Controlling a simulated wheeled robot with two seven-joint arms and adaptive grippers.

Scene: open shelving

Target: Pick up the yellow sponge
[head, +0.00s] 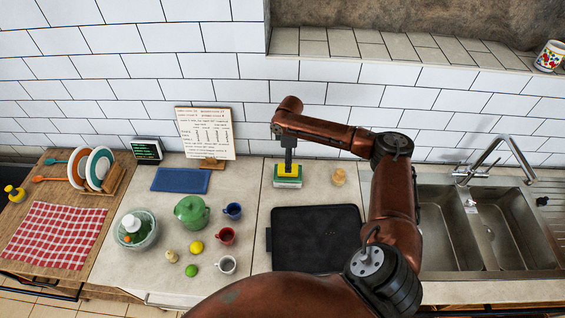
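The yellow sponge (290,168) is on the counter near the back wall, in the middle of the head view. Green and whitish layers show below its yellow part. My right gripper (288,162) points straight down at the sponge from above, and its dark fingers overlap the yellow part. The fingers are small and seen end to end, so I cannot tell whether they are closed on the sponge or only around it. My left gripper is out of view.
A black tray (315,240) lies in front of the sponge, and a small tan item (338,176) sits right of it. A recipe stand (205,134) and blue mat (181,180) are to the left. The sink (447,232) is right of my arm.

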